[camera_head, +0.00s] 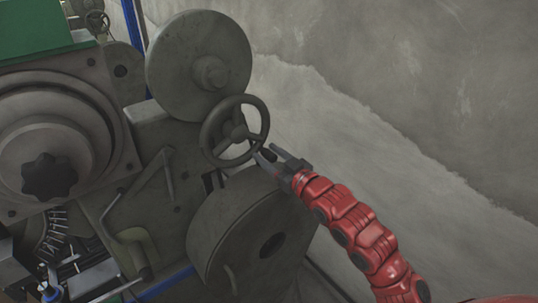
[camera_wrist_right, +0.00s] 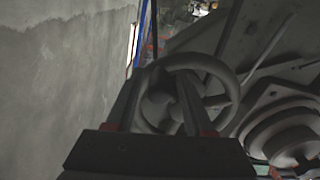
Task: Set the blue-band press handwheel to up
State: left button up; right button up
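The dark grey spoked handwheel (camera_head: 238,131) is mounted on the front of the press, between an upper round disc and a lower drum. My right gripper (camera_head: 267,153) is at the lower right of its rim, with its two fingers apart. In the right wrist view the handwheel (camera_wrist_right: 229,92) lies beyond and partly behind the spread fingers (camera_wrist_right: 162,76). I cannot tell whether a finger touches the rim. A blue strip (camera_head: 134,24) shows behind the press. My left gripper is not in view.
The upper disc (camera_head: 198,65) and the lower drum (camera_head: 235,235) sit close to the handwheel. A large round housing with a dark knob (camera_head: 49,176) is at the left. A bare grey wall (camera_head: 400,80) stands to the right, with open floor beside the press.

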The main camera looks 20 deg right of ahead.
grip_shut()
dwell(1.2)
